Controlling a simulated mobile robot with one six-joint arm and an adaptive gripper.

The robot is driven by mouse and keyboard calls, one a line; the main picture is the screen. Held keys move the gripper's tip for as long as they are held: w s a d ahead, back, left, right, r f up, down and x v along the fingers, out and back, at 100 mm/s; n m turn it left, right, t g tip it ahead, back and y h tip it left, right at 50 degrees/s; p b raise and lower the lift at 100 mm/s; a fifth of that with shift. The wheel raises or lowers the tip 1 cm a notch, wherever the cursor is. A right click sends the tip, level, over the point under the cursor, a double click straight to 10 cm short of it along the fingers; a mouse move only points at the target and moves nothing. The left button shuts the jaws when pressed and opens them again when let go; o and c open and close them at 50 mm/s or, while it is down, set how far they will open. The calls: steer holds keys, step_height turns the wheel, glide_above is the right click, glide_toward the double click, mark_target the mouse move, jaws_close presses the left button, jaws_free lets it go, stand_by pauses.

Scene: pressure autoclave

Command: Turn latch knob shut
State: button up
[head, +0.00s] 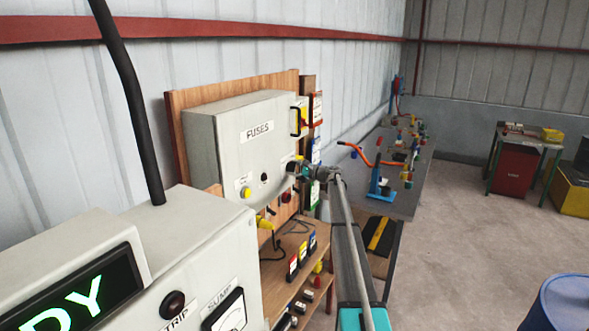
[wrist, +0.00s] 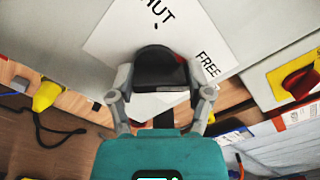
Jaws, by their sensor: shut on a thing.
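The black latch knob (wrist: 158,66) sits on a white plate (wrist: 105,45) in the wrist view. The plate carries a partly cut-off word ending in "HUT" at the top and "FREE" at the right. My gripper (wrist: 157,86) is shut on the knob, with one finger on each side of it. Which mark the knob points to I cannot tell. In the head view my gripper (head: 310,172) is at the front of the grey box (head: 235,150) labelled "FUSES", and the knob is hidden behind it.
A yellow fitting (wrist: 47,95) with a black cable is at the left of the wrist view, and a red switch on yellow (wrist: 298,82) is at the right. A grey cabinet with a lit display (head: 75,300) stands near. A blue drum (head: 562,305) stands on the floor.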

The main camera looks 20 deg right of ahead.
steer(key=n, duration=0.4)
steer(key=shift+w+a, duration=0.1)
steer(key=n, duration=0.4)
steer(key=shift+a+n, duration=0.1)
steer(key=shift+n, duration=0.3)
steer(key=n, duration=0.4)
steer(key=shift+n, duration=0.3)
steer(key=shift+f+n, duration=0.1)
steer(key=shift+n, duration=1.8)
steer(key=o, duration=0.8)
steer(key=shift+c, duration=0.2)
steer(key=o, duration=0.4)
steer(key=shift+a+f, duration=0.15)
